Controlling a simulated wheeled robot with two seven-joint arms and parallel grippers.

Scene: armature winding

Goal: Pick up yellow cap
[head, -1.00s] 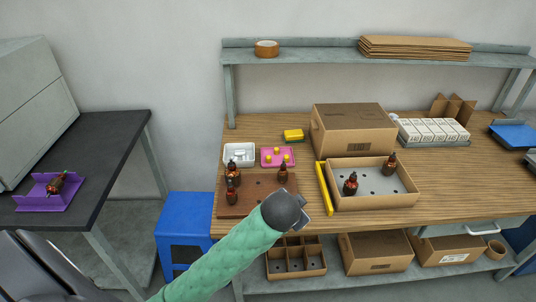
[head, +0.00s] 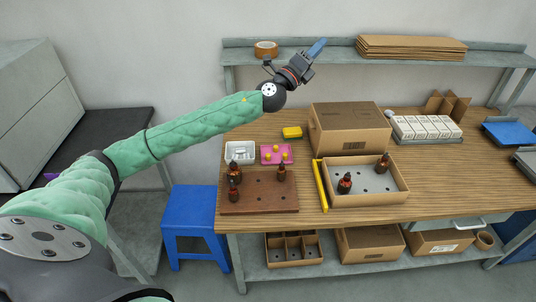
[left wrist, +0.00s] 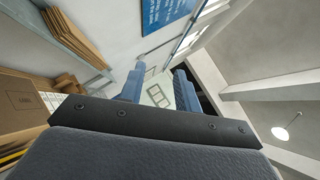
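Small yellow caps (head: 275,148) stand in a pink tray (head: 264,161) on the wooden workbench, beside a white tray. My left gripper (head: 317,47) is raised high above the bench, close to the shelf in the picture, with its blue fingers pointing up and right, well away from the caps. In the left wrist view the two blue fingers (left wrist: 160,88) stand apart with nothing between them. No caps show in the left wrist view. My right gripper is not in view.
Brown bottles (head: 234,174) stand on a brown board (head: 260,204). A yellow sponge (head: 292,132) lies behind the pink tray. An open cardboard tray (head: 375,199) with bottles and a closed box (head: 350,130) are to the right. A shelf (head: 345,60) runs above the bench.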

